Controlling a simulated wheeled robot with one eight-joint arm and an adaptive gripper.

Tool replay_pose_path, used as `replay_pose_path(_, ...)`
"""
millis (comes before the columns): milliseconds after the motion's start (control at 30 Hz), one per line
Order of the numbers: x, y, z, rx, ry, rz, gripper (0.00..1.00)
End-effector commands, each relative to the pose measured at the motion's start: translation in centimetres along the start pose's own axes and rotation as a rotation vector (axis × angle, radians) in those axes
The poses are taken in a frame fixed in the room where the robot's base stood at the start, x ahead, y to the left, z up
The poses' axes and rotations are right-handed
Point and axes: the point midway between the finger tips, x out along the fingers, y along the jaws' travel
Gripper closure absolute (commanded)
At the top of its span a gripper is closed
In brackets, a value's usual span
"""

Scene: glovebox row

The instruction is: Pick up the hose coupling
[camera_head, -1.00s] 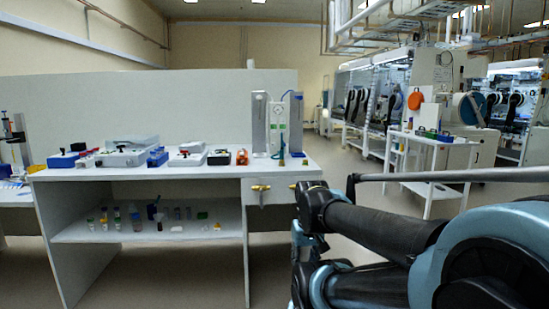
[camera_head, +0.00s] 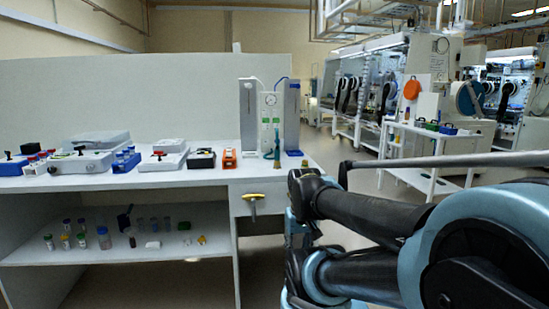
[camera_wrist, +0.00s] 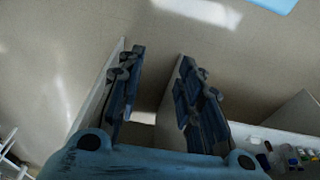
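I cannot make out a hose coupling with certainty. A small brass-coloured fitting (camera_head: 253,197) shows at the front of the bench's drawer in the head view. A teal hose-like piece (camera_head: 277,150) hangs at the front of the white gauge panel (camera_head: 268,117) on the bench top. My gripper (camera_wrist: 160,58) shows in the wrist view with its two dark blue fingers apart and nothing between them. It is over bare floor. In the head view my arm fills the lower right, and the fingers cannot be made out there.
The white bench (camera_head: 150,179) carries several instruments, a black box (camera_head: 201,158) and an orange device (camera_head: 229,158). Vials and bottles stand on its lower shelf (camera_head: 200,252). A white cart (camera_head: 432,187) stands at the right. Glovebox units (camera_head: 365,90) line the back right.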

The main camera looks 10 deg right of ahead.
Motion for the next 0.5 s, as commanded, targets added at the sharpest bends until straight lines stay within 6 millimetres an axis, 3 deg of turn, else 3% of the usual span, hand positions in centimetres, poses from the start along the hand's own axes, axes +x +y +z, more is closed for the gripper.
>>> replay_pose_path(200, 0.0, 0.0, 0.0, 0.000, 0.000, 0.000, 0.67)
replay_pose_path(267, 0.0, 0.0, 0.0, 0.001, 0.000, 0.000, 0.58)
replay_pose_path(367, -1.0, -0.1, 0.4, 0.026, 0.012, -0.005, 0.55)
replay_pose_path(500, -3.3, -0.3, -2.1, 0.168, 0.013, -0.033, 0.55)
